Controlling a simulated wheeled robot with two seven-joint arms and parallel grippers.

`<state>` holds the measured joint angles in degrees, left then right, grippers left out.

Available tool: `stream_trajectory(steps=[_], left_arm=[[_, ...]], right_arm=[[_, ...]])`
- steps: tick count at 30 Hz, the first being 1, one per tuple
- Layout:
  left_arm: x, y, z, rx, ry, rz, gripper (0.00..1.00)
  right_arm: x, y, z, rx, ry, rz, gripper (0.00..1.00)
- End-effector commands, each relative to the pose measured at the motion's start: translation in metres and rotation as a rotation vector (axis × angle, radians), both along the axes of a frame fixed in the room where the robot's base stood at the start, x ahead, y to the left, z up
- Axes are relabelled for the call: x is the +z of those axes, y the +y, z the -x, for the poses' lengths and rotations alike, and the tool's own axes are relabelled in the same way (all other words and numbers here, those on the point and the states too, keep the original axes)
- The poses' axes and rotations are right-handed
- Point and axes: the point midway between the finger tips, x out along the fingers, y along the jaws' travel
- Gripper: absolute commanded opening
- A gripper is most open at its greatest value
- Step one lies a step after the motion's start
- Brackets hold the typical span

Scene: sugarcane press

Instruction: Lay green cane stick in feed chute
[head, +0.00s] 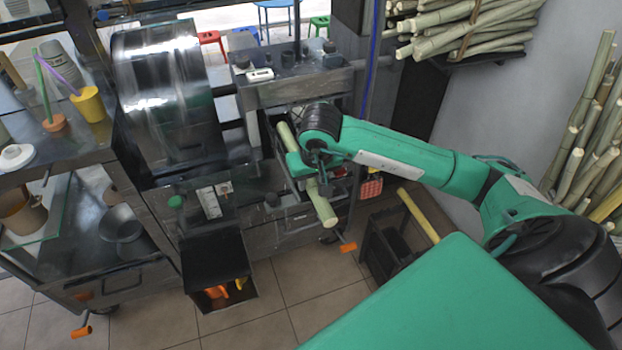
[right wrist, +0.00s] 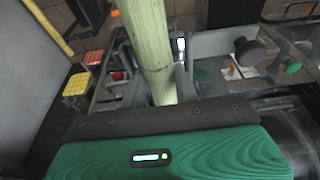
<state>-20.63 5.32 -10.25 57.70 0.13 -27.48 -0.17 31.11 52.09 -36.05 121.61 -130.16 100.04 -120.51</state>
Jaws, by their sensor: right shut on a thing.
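A pale green cane stick (head: 322,207) is held in my right gripper (head: 311,172) near the middle of the head view. The stick slants from upper left to lower right, its near end sticking out past the fingers. In the right wrist view the stick (right wrist: 148,40) runs up from between the fingers. The gripper is above the metal feed area (head: 290,217) of the press, which looks like the feed chute and is partly covered by my arm. I cannot tell whether the stick touches it. My left gripper is not in view.
A dark crate (head: 383,252) holding a yellow cane (head: 418,215) stands on the floor to the right. Cane bundles lie on a shelf (head: 470,52) and lean at the right wall. The large metal drum (head: 165,95) and a cart with a yellow cup (head: 89,104) are left.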

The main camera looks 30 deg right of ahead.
Motion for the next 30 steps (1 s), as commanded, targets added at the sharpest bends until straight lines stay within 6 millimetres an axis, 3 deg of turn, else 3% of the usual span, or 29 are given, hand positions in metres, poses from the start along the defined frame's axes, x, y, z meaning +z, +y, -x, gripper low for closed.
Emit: stream_trajectory(steps=[8, 9, 12, 20, 23, 30], left_arm=[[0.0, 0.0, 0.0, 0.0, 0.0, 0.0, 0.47], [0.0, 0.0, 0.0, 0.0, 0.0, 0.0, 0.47], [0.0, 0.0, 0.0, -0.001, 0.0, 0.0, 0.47], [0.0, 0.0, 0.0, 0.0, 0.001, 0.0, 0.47], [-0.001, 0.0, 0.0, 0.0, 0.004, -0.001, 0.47], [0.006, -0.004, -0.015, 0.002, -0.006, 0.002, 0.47]], right_arm=[[0.0, 0.0, 0.0, 0.0, -0.002, 0.0, 0.08], [0.0, 0.0, 0.0, 0.0, -0.002, 0.0, 0.38], [0.0, 0.0, 0.0, 0.0, -0.001, 0.0, 0.56], [0.003, 0.0, 0.001, 0.001, 0.0, 0.0, 0.56], [0.014, 0.001, 0.003, 0.002, -0.003, 0.0, 0.56], [0.061, 0.003, 0.014, 0.001, -0.008, 0.001, 0.56]])
